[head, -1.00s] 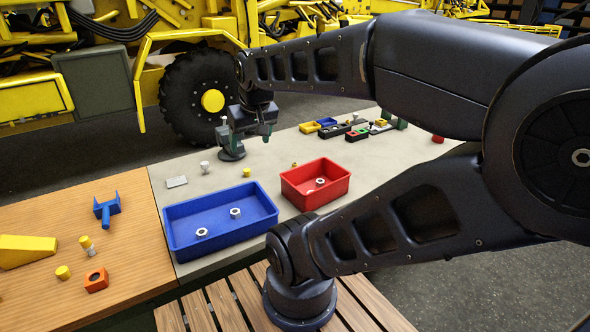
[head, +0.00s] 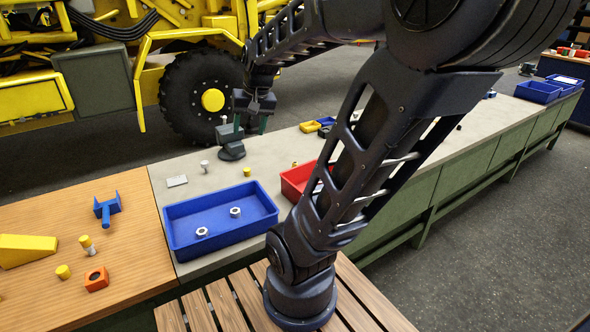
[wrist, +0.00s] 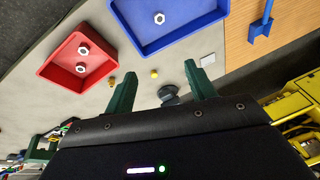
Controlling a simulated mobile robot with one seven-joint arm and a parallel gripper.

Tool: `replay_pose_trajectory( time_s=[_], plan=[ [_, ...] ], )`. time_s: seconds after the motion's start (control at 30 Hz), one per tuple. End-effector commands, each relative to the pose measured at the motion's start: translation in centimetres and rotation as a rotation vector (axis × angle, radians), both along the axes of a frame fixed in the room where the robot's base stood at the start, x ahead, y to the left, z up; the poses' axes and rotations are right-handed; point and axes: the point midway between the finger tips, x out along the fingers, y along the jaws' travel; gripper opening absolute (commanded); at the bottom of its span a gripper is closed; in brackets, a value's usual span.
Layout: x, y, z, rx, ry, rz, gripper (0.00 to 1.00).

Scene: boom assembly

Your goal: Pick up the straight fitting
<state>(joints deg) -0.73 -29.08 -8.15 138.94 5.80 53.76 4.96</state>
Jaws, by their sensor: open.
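A small brass-coloured piece (head: 295,164) lies on the grey bench top behind the red tray; it also shows in the wrist view (wrist: 112,83), beside the left finger. It looks like the straight fitting, but it is too small to be sure. A yellow piece (head: 247,172) lies nearer the blue tray and shows between the fingers in the wrist view (wrist: 154,73). My gripper (head: 250,127) hangs above the far part of the bench, near the dark stand. Its green fingers (wrist: 158,76) are apart, with nothing held between them.
The blue tray (head: 175,247) holds two nuts. The red tray (head: 291,186) is partly hidden by my arm in the head view; the wrist view shows two nuts in it. A dark stand (head: 232,153) and a pale plate (head: 177,181) are on the bench.

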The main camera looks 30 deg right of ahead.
Motion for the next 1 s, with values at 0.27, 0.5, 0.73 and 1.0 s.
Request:
replay_pose_trajectory(
  time_s=[0.27,0.5,0.73,1.0],
  plan=[
    [6.0,-3.4,-2.1,0.107,0.093,-0.187,0.55],
    [10.7,-7.0,-4.8,0.169,0.164,-0.361,0.55],
    [14.8,-10.9,-8.1,0.201,0.224,-0.532,0.55],
    [18.7,-16.0,-12.6,0.206,0.283,-0.738,0.55]
  ],
)
